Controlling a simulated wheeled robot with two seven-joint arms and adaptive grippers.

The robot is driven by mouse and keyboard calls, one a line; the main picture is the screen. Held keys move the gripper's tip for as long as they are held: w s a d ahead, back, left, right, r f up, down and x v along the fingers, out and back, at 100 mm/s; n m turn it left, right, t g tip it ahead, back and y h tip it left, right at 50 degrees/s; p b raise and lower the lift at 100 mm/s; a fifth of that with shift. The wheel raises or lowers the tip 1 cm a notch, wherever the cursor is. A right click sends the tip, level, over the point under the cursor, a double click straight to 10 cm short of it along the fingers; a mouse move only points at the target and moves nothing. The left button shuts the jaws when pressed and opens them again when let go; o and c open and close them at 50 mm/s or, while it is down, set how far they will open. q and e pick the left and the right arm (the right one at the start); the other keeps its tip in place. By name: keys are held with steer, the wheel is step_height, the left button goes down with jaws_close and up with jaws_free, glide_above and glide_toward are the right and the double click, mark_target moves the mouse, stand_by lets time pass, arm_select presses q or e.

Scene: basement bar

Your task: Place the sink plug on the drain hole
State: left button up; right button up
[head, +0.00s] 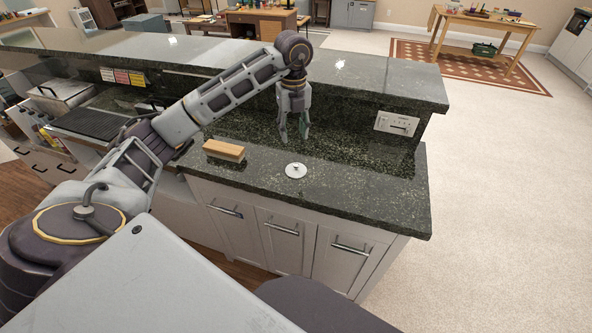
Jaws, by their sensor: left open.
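A small white round disc with a raised knob, which looks like the sink plug (296,171), lies on the dark green granite counter (372,188) near its front edge. My left gripper (294,138) points down above the counter, behind the plug in the picture. Its fingers are apart, and I see nothing held between them. The gripper is clear of the plug. I cannot make out a drain hole; the left arm covers part of the counter to the left. My right gripper is not in view.
A wooden-topped block or brush (224,150) lies left of the plug. A raised granite ledge (350,80) with an outlet panel (396,124) runs along the back. A dark grill (92,122) is at left. The counter right of the plug is clear.

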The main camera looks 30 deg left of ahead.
arm_select(q)
steer(key=shift+f, duration=0.1)
stand_by(0.3)
glide_above(296, 165)
steer(key=shift+a+f, duration=0.2)
steer(key=shift+f, duration=1.9)
steer(key=shift+a+f, duration=0.15)
steer(key=shift+f, duration=1.95)
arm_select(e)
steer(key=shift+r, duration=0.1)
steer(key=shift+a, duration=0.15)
arm_select(q)
steer(key=shift+w+d+f+p, duration=0.15)
steer(key=shift+f+p, duration=0.1)
steer(key=shift+f, duration=0.7)
steer(key=shift+s+d+f+p, duration=0.1)
steer(key=shift+d+f+p, duration=0.1)
steer(key=shift+f, duration=1.45)
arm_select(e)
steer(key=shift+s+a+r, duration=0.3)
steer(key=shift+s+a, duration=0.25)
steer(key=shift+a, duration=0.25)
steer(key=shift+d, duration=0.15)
